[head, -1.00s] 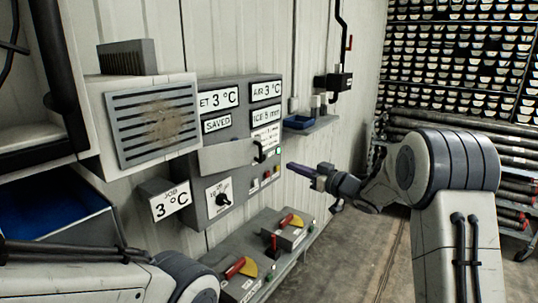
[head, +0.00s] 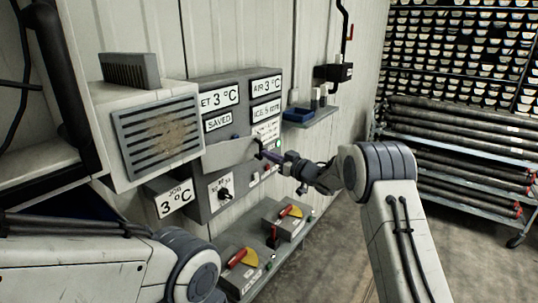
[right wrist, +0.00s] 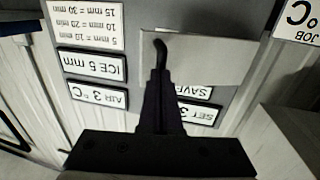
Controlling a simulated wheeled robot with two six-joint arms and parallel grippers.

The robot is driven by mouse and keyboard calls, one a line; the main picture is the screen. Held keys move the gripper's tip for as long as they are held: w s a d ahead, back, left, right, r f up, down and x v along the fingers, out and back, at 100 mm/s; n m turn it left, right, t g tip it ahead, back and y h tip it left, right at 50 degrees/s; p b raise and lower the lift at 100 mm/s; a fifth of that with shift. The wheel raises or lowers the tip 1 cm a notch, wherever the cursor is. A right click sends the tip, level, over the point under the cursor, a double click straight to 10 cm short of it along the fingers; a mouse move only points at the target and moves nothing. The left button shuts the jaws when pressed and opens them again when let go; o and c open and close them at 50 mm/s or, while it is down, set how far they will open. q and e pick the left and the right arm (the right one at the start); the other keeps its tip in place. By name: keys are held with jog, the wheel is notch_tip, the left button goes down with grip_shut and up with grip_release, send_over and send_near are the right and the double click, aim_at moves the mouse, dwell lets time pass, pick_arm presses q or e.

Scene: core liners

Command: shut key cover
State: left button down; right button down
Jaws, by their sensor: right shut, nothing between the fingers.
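The grey panel (head: 237,95) on the wall carries a plain pale grey flap (head: 225,154), which looks like the key cover. The flap sticks out from the panel below the SAVED label, at a slight tilt. A black hooked piece (head: 260,149) is at its right end. My right gripper (head: 268,156) is shut and empty, with its fingertips right by this hook. In the right wrist view the flap (right wrist: 215,62) lies beyond the fingers and the hook (right wrist: 160,47) shows just past the tips. I cannot tell if they touch. My left gripper is out of view.
A dial (head: 224,193) sits under the flap. A ledge below holds two boxes with red-handled yellow switches (head: 242,258). A vented box (head: 160,134) juts out at left. A shelf with a blue tray (head: 298,114) is at right.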

jog(key=w, duration=0.2)
jog(key=w+a+p, duration=0.1)
jog(key=w, duration=0.2)
jog(key=w+a+p, duration=0.1)
jog(key=w, duration=0.1)
jog(key=shift+w+a+r, duration=0.1)
jog(key=shift+w+a, duration=0.05)
jog(key=shift+a, duration=0.05)
jog(key=shift+w+a+p, duration=0.15)
jog(key=shift+w+p, duration=0.15)
jog(key=shift+w, duration=0.1)
jog(key=shift+a+r, duration=0.15)
jog(key=shift+a, duration=0.05)
